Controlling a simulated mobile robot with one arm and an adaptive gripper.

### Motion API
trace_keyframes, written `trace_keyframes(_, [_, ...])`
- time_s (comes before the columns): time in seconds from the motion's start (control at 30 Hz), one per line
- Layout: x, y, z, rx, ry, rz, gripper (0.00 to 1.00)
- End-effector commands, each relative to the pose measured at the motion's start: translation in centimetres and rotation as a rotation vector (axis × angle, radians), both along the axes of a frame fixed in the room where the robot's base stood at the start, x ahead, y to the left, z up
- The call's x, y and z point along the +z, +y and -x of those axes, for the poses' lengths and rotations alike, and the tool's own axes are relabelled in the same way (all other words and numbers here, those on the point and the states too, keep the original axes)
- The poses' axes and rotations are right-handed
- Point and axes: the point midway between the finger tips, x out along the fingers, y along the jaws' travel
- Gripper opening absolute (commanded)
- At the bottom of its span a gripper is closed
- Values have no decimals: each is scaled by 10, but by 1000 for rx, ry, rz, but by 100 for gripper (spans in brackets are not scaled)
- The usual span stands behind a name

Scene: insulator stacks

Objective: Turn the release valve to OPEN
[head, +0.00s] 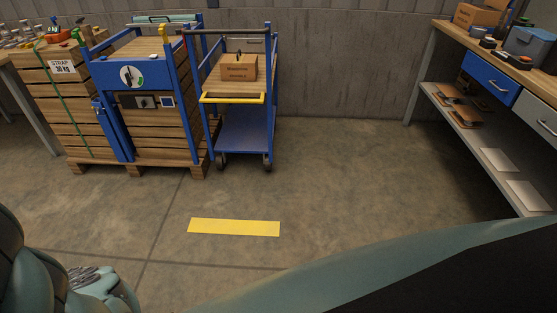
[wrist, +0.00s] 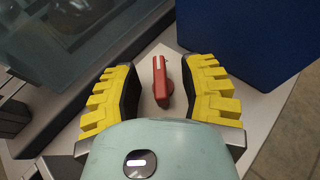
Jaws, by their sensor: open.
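A red lever (wrist: 161,85), which looks like the release valve's handle, shows in the wrist view. It has a thin white mark near its far end and stands on a pale grey surface (wrist: 143,68). My gripper (wrist: 164,75) is open, with one yellow ribbed finger on each side of the lever. Gaps show between the lever and both fingers. I cannot tell how far the fingertips are above the surface. No OPEN label is readable here. Neither the lever nor my gripper can be made out in the head view.
In the wrist view, a blue block (wrist: 246,35) stands close at right and a dark-framed glassy panel (wrist: 75,40) at left. In the head view, a blue cart (head: 243,130), a strapped wooden crate (head: 85,110) and a workbench (head: 480,45) surround open floor with a yellow strip (head: 234,227).

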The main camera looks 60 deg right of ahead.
Motion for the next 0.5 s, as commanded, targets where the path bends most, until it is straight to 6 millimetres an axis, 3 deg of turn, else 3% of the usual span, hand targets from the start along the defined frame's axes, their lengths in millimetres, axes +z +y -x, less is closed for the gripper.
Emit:
trace_keyframes(0.3, [-1,2,1,2,0,0,41])
trace_keyframes(0.33, [-1,2,1,2,0,1,45])
trace_keyframes(0.5, [-1,2,0,2,0,1,27])
